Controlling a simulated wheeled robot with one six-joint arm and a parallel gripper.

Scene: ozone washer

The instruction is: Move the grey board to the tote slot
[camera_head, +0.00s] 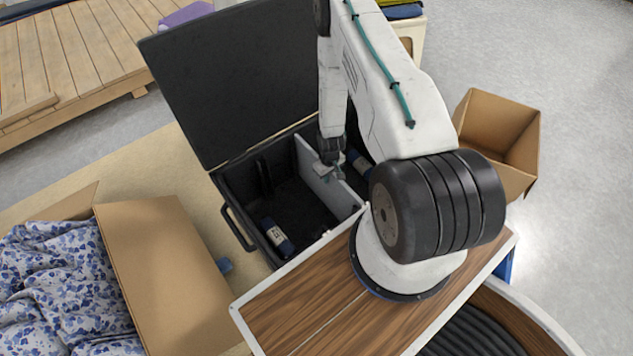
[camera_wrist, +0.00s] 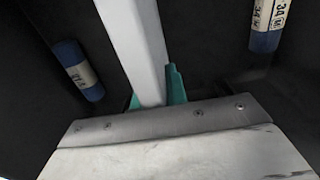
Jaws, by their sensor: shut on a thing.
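The grey board (camera_head: 318,177) stands upright on edge inside the open black tote (camera_head: 237,195), running across its inside as a divider. Its light top edge (camera_wrist: 137,45) shows in the wrist view, running up from between the jaws. My gripper (camera_head: 331,172) is shut on the board at its upper edge. The green fingertips (camera_wrist: 158,92) sit on either side of the board in the wrist view. The board's lower edge is hidden, so I cannot tell whether it is seated in a slot. Dark ribs (camera_head: 263,175) show on the tote's far wall.
A blue labelled cylinder (camera_head: 277,236) lies in the tote left of the board, another (camera_head: 360,165) to its right. The tote's raised lid (camera_head: 235,75) stands behind. Cardboard boxes stand left (camera_head: 168,268) and right (camera_head: 500,135). My arm covers the tote's right part.

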